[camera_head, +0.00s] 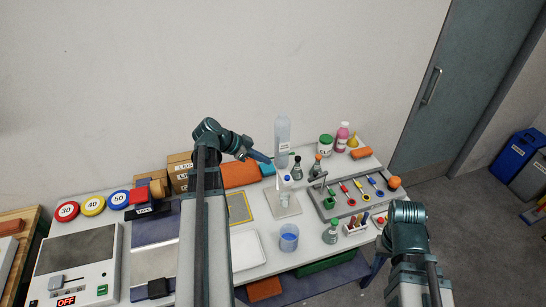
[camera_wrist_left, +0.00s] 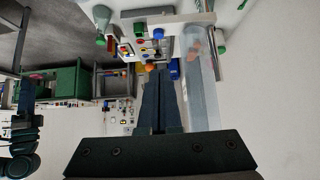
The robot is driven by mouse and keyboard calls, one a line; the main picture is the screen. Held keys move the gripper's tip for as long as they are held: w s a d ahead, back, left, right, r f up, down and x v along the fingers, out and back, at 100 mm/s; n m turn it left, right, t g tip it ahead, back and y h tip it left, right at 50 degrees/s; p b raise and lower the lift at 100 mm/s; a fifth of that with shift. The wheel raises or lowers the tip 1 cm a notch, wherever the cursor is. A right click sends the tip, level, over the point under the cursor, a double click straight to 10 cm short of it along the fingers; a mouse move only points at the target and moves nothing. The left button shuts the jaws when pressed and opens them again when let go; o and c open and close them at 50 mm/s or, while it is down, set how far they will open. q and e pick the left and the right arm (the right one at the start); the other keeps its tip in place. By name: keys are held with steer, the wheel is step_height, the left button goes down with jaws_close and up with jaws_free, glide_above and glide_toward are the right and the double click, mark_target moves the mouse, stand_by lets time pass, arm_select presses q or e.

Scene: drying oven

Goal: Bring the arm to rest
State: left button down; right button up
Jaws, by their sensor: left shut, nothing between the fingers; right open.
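My left arm reaches up from the bottom of the head view and bends over the table. Its left gripper (camera_head: 265,159) is shut and empty, raised above the back of the table beside a tall clear cylinder (camera_head: 282,135). In the left wrist view the left gripper's fingers (camera_wrist_left: 160,85) lie together, with the clear cylinder (camera_wrist_left: 200,85) just to their right. My right gripper (camera_head: 371,275) is open at the front right of the table, pointing down, with its fingertips hard to make out.
A drying oven (camera_head: 102,270) with an "OFF" display stands at the left. A tray (camera_head: 332,208) of coloured tools, bottles (camera_head: 342,135), a blue beaker (camera_head: 289,238) and a white tray (camera_head: 248,251) crowd the table. Bins (camera_head: 515,150) stand on the floor at the right.

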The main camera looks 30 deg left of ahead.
arm_select(q)
steer(key=shift+s+a+r, duration=0.1)
steer(key=shift+s+r, duration=0.05)
steer(key=shift+r, duration=0.05)
stand_by(0.4)
steer(key=s+d+f+n+g+y+b, duration=0.15)
steer(key=d+f, duration=0.25)
steer(key=d, duration=0.5)
steer(key=d+f+m+g+b, duration=0.1)
steer(key=d+f+g+b, duration=0.2)
steer(key=d+f, duration=0.35)
steer(key=s+d+f+n+g+y+b, duration=0.1)
steer(key=s+d+f+y+b, duration=0.1)
steer(key=d, duration=0.4)
steer(key=s+d+f+n+y+b, duration=0.1)
steer(key=s+d+f+y+b, duration=0.1)
steer(key=s+d, duration=0.3)
steer(key=s+d+f+n+g+y+b, duration=0.1)
steer(key=s+d+f+y+b, duration=0.1)
steer(key=d, duration=0.5)
steer(key=shift+s+d+f+n+g, duration=0.3)
steer(key=shift+s+n+g, duration=0.05)
steer(key=shift+s, duration=0.4)
